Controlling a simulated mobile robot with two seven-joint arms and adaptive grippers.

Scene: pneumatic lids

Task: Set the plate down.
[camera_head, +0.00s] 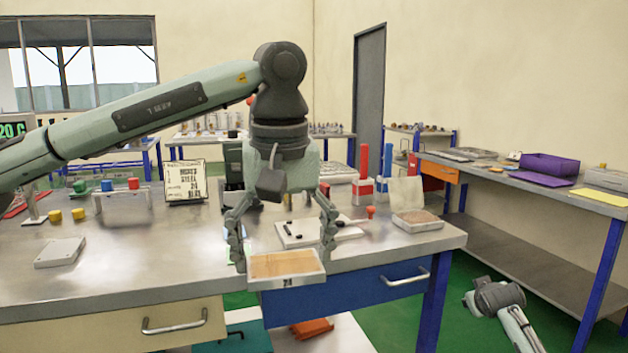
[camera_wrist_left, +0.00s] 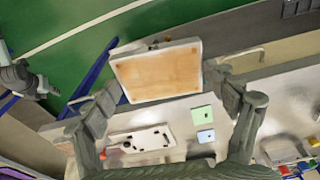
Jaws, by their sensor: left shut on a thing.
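The plate (camera_head: 287,266) is a shallow white slab with a tan top and a dark number on its front face. In the left wrist view the plate (camera_wrist_left: 157,72) shows its tan face between the fingers. My left gripper (camera_head: 284,250) is shut on it, one finger at each side, at the front edge of the metal table (camera_head: 150,270). Whether the plate touches the table cannot be told.
A white board with black pieces (camera_head: 318,231) lies just behind the plate. A flat white plate (camera_head: 60,252) lies at left. Blocks and a sign (camera_head: 186,182) stand farther back. The table's front left is clear.

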